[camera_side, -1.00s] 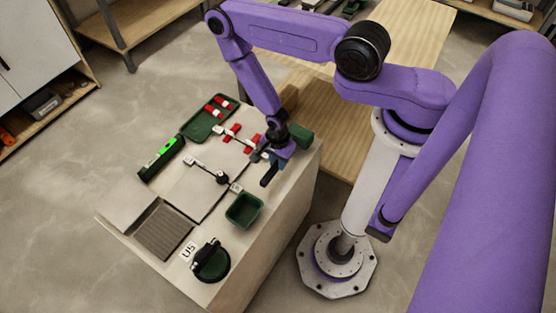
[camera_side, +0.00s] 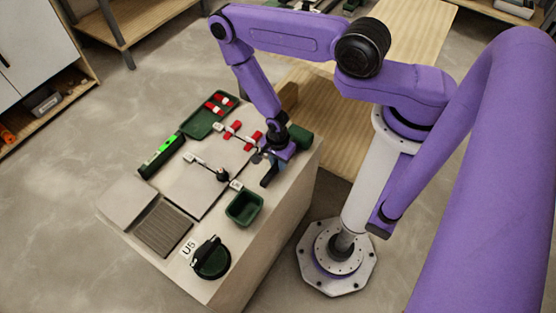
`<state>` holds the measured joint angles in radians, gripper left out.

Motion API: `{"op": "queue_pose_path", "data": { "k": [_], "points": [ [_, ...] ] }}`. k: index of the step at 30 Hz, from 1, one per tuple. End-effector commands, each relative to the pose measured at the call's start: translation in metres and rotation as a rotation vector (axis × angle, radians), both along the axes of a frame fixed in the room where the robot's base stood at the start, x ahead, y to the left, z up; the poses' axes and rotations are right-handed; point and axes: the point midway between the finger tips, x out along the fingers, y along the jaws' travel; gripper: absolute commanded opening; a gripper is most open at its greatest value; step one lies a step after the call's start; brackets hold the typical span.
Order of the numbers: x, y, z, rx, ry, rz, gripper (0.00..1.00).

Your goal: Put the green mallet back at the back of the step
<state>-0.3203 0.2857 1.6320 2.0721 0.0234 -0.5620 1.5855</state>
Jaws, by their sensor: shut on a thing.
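The green mallet (camera_side: 299,137) has a dark green head that shows just right of my gripper (camera_side: 271,168), near the right edge of the step's pale top. My gripper points down and is shut on the mallet; the fingers hide most of its handle. I cannot tell whether the mallet touches the surface. The step (camera_side: 225,285) is a pale block with tiles on top.
A green tray (camera_side: 190,129) with red and white pieces lies at the back. Red and white clips, a green level (camera_side: 161,156), a green bin (camera_side: 244,208), a ribbed grey pad (camera_side: 163,228) and a round dark green tool (camera_side: 211,260) share the top.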

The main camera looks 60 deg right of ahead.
Motion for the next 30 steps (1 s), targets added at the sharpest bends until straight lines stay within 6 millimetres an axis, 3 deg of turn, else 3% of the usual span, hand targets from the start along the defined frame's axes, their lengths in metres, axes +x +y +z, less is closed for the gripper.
{"op": "queue_pose_path", "data": {
  "k": [14,15,17,23,25,30],
  "points": [
    [-0.0002,-0.0001,-0.0064,0.0,0.0,-0.001,0.0],
    [-0.0002,-0.0001,-0.0063,0.0,0.0,-0.001,0.33],
    [-0.0002,-0.0001,-0.0063,0.0,0.0,-0.001,0.52],
    [-0.0001,-0.0001,-0.0063,0.0,0.0,0.0,0.53],
    [-0.0001,0.0,-0.0064,0.0,0.0,0.0,0.69],
    [-0.0001,0.0,-0.0064,0.0,0.0,0.0,0.7]
  ]
}}
